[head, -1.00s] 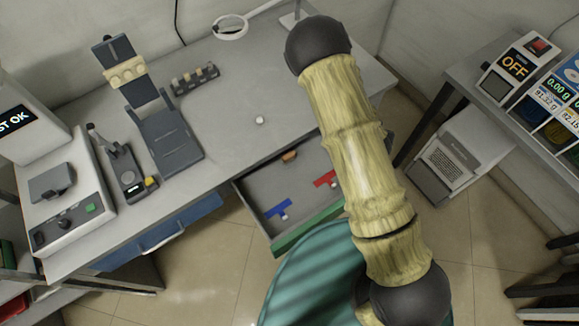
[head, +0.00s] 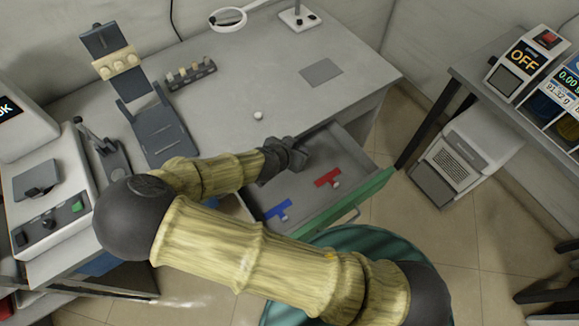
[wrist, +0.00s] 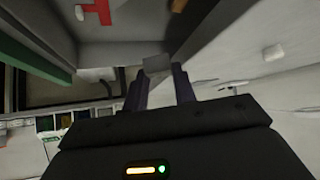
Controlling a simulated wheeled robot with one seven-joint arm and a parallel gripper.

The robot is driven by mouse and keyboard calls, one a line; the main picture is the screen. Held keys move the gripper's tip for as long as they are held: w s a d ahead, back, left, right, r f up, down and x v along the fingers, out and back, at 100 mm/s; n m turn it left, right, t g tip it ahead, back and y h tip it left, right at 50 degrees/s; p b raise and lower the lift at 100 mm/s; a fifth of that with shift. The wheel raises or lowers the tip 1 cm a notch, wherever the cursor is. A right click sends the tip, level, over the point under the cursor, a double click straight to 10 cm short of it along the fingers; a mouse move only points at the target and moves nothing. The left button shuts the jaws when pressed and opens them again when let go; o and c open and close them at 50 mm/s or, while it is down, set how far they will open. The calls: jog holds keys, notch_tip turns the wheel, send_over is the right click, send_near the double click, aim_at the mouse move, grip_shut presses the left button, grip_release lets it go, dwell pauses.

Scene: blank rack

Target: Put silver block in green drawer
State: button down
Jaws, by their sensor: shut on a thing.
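The green drawer (head: 372,193) is pulled out under the table, its grey inside open to view. My gripper (head: 298,153) is over the drawer's inner end, near the table's front edge, in the head view. In the wrist view my gripper (wrist: 158,82) is shut on the small grey silver block (wrist: 157,64), held at its fingertips. The block is hidden in the head view. The drawer's green front also shows at the left of the wrist view (wrist: 28,60). I cannot tell the block's height above the drawer floor.
A red piece (head: 328,177) and a blue piece (head: 277,209) lie in the drawer. A brown piece (wrist: 178,5) shows there in the wrist view. A small white knob (head: 258,115) stands on the table. The table's right part is mostly clear.

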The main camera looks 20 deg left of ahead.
jog(key=s+a, duration=0.2)
jog(key=shift+s+a+r, duration=0.1)
jog(key=shift+s, duration=0.25)
send_near(293, 174)
jog(key=x, duration=0.4)
jog(key=shift+w+a+r, duration=0.1)
jog(key=shift+w, duration=0.1)
jog(key=w, duration=0.2)
jog(key=w+d+p, duration=0.1)
jog(key=w, duration=0.1)
jog(key=shift+d+r+p, duration=0.15)
jog(key=shift+d+p, duration=0.05)
jog(key=shift+p, duration=0.1)
jog(key=shift+f, duration=0.55)
jog(key=shift+s+a+f, duration=0.1)
jog(key=shift+f, duration=0.1)
